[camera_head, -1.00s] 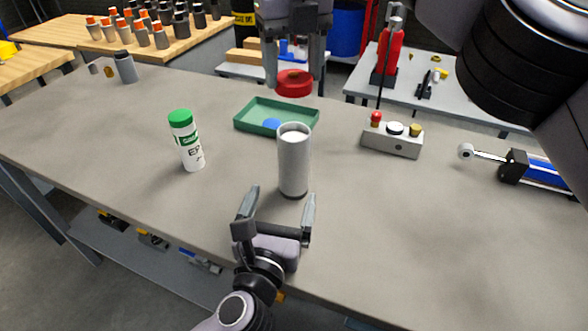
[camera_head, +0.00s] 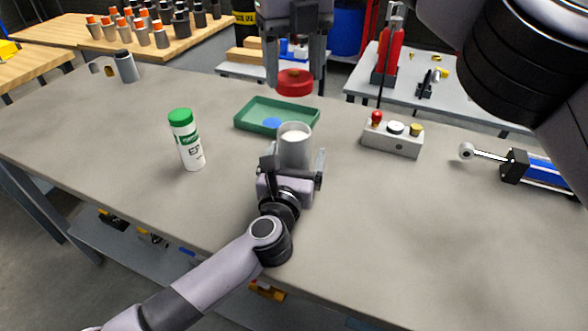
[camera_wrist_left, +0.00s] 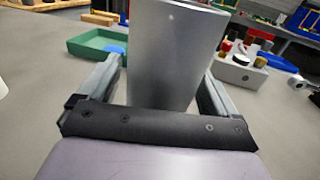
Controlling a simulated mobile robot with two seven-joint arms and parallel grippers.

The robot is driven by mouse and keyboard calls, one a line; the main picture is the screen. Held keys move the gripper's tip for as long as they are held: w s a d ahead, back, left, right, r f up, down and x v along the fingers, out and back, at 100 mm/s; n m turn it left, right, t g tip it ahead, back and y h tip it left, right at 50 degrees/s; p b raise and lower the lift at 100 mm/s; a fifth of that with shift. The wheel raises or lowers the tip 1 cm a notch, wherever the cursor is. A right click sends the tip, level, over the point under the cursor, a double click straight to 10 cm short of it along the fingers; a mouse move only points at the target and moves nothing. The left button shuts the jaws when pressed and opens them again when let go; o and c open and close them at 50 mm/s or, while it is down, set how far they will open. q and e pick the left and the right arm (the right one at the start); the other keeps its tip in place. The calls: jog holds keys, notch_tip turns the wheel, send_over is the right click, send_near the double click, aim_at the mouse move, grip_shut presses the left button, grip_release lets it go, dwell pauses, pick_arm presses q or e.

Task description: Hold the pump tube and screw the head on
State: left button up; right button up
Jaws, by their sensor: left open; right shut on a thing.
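The pump tube (camera_head: 295,142) is a light grey cylinder, open at the top, standing upright on the bench. It fills the middle of the left wrist view (camera_wrist_left: 172,50). My left gripper (camera_head: 296,166) is open, with one finger on each side of the tube; gaps show between fingers and tube in the left wrist view (camera_wrist_left: 166,88). My right gripper (camera_head: 295,68) comes down from above and is shut on the red head (camera_head: 295,82). The head is held above the tube and apart from it. The tube's lower part is hidden behind my left gripper in the head view.
A green tray (camera_head: 252,122) with a blue item lies behind the tube. A white bottle with a green cap (camera_head: 188,142) stands left. A grey block with knobs (camera_head: 393,139) and a blue cylinder with a rod (camera_head: 540,170) lie right. The front right bench is clear.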

aim_at(294, 94)
pick_arm(q)
jog(key=shift+w, duration=0.15)
jog(key=c, duration=1.5)
pick_arm(e)
jog(key=shift+f, duration=2.5)
jog(key=shift+f, duration=0.9)
jog(key=shift+f, duration=0.5)
